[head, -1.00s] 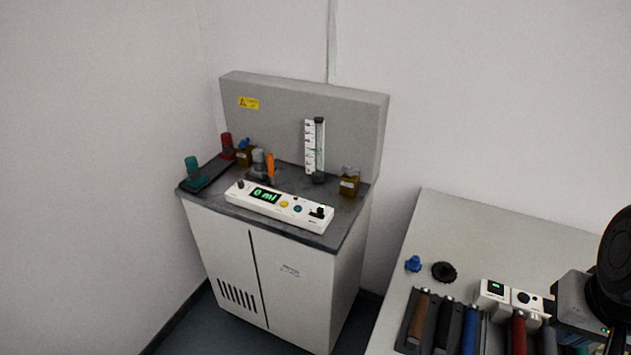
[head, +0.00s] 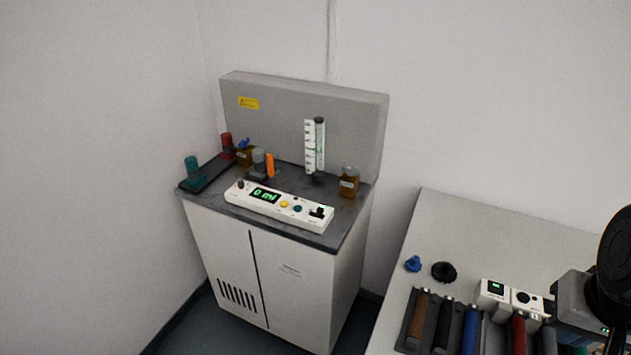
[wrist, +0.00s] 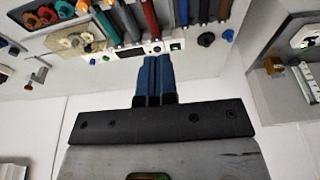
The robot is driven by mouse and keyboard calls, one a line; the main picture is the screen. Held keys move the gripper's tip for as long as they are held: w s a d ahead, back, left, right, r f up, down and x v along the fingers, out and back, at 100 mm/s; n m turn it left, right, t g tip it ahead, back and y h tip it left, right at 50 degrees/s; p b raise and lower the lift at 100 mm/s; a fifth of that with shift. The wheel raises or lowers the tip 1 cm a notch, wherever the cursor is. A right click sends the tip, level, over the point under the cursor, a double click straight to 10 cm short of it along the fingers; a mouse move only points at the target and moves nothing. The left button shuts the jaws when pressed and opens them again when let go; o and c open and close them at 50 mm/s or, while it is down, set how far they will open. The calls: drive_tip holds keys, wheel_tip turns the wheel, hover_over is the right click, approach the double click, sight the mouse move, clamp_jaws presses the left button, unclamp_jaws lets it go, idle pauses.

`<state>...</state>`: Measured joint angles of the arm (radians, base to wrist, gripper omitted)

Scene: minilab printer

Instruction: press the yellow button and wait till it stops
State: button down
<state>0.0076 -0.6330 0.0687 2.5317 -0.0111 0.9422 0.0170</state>
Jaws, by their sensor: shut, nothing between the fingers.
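In the head view the yellow button (head: 284,204) sits on the white control panel (head: 235,196) on top of the grey cabinet. A green-lit display (head: 265,195) is to its left and a teal button (head: 298,209) to its right. My gripper (wrist: 157,60) shows in the wrist view with its two blue fingers together and nothing between them. It is over the other bench, near a white box with a small screen, and apart from the yellow button. My gripper's fingers are not visible in the head view.
Brown bottles (head: 349,182), a graduated tube (head: 315,147) and red and teal capped vials stand on the cabinet top. The bench at right holds a rack of coloured tubes (head: 415,330), a blue knob (head: 413,264) and a black ring (head: 444,272). Floor shows between cabinet and bench.

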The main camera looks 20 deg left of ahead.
drive_tip(key=shift+w, duration=0.1)
drive_tip(key=w+a+n+t+h, duration=0.1)
drive_tip(key=w+a+n+h, duration=0.3)
drive_tip(key=w+a+n, duration=1.35)
drive_tip(key=n+t, duration=0.5)
hover_over(284, 204)
wheel_tip(284, 204, down, 12)
drive_tip(key=shift+f, duration=0.2)
drive_tip(key=shift+f, duration=0.15)
drive_tip(key=shift+f, duration=4.25)
